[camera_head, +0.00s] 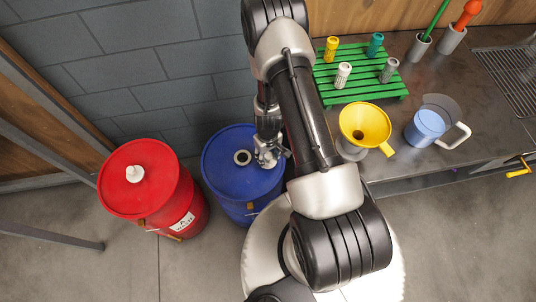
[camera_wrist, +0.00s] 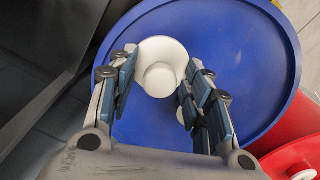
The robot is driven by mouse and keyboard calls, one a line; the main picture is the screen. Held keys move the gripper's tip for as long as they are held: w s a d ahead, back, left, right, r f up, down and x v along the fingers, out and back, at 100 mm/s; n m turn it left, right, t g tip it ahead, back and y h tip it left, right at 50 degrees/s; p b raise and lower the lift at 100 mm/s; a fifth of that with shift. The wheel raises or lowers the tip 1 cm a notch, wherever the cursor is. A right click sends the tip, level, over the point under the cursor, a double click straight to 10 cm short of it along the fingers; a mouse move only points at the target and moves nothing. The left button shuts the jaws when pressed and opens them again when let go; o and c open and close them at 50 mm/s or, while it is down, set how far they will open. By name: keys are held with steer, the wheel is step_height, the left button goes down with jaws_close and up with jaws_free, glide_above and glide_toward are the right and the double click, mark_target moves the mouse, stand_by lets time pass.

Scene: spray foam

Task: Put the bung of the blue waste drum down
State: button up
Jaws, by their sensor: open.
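The blue waste drum (camera_head: 226,178) stands on the floor left of my arm; its lid (camera_wrist: 250,60) fills most of the wrist view. The white bung (camera_wrist: 160,78) appears to rest on the lid, between my fingers. My gripper (camera_wrist: 158,66) is open, with one finger on each side of the bung and gaps visible. In the head view my gripper (camera_head: 268,157) is low over the lid, right of the hole, and mostly hides the bung.
A red drum (camera_head: 150,185) with a white bung (camera_head: 135,173) stands to the left. The bench at right holds a yellow funnel (camera_head: 365,125), a blue jug (camera_head: 425,127) and a green rack (camera_head: 360,90) with small bottles. A grey block wall (camera_head: 150,60) is behind the drums.

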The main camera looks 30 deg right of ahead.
steer(key=shift+r, duration=0.1)
step_height(320, 180, up, 12)
steer(key=p, duration=1.2)
step_height(320, 180, up, 29)
steer(key=t, duration=0.2)
glide_above(268, 155)
steer(key=w+a, duration=0.4)
steer(key=s+a+r+t, duration=0.1)
steer(key=s+a+r, duration=0.1)
steer(key=s+r, duration=0.35)
steer(key=s+a+r, duration=0.1)
steer(key=s+r, duration=0.2)
steer(key=r, duration=0.5)
steer(key=s+r, duration=0.3)
steer(key=s, duration=0.2)
steer(key=s+a+r+t, duration=0.1)
steer(key=s+r, duration=0.2)
steer(key=s, duration=0.3)
steer(key=shift+m+t, duration=0.3)
steer(key=shift+m, duration=0.1)
